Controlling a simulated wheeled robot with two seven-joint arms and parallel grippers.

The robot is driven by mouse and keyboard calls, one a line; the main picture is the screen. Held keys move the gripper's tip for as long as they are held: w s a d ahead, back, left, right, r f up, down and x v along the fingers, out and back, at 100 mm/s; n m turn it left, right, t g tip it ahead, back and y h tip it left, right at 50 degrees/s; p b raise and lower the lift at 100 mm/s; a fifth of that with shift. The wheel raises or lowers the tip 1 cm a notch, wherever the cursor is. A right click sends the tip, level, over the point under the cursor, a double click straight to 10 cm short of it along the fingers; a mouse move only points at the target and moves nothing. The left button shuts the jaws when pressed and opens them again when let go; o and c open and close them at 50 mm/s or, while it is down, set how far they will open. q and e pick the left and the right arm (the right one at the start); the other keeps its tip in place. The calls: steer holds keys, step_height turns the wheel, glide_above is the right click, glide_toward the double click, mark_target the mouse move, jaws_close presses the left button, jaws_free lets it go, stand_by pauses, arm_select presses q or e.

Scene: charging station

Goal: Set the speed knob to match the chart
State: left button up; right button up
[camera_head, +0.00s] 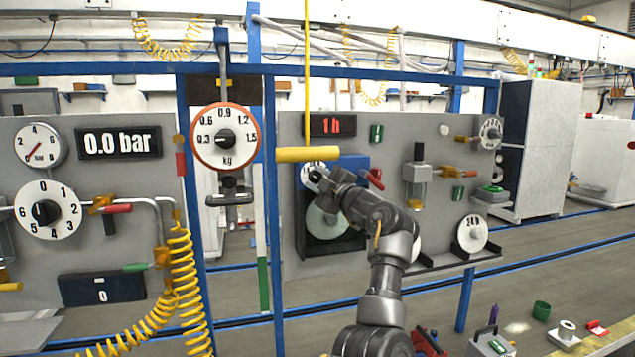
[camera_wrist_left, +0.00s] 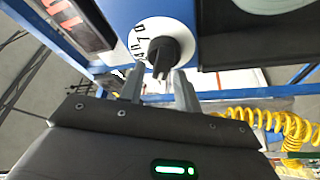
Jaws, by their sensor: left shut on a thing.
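The speed knob is a small dial with a black grip (camera_wrist_left: 163,53) on a white numbered face (camera_wrist_left: 153,32), on a blue housing. In the head view the white face (camera_head: 309,171) shows only partly, behind my left gripper (camera_head: 322,181). In the wrist view the two fingertips of my left gripper (camera_wrist_left: 160,80) are at the black grip, one on each side, shut on it. The exact setting is too small to read. A round white chart disc (camera_head: 325,218) sits in the dark recess below, partly hidden by my arm. My right gripper is not in view.
A red display (camera_head: 333,124) reads "1 h" above the dial. A yellow bar (camera_head: 307,154) hangs just above my gripper. A red lever (camera_head: 375,179) is close on the right. Another white disc (camera_head: 472,233) stands on the ledge at right. A yellow coiled hose (camera_wrist_left: 285,125) shows in the wrist view.

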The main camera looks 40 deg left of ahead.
arm_select(q)
steer(key=shift+f, duration=0.1)
steer(key=o, duration=0.6)
steer(key=shift+b+v, duration=1.95)
steer(key=shift+v, duration=3.45)
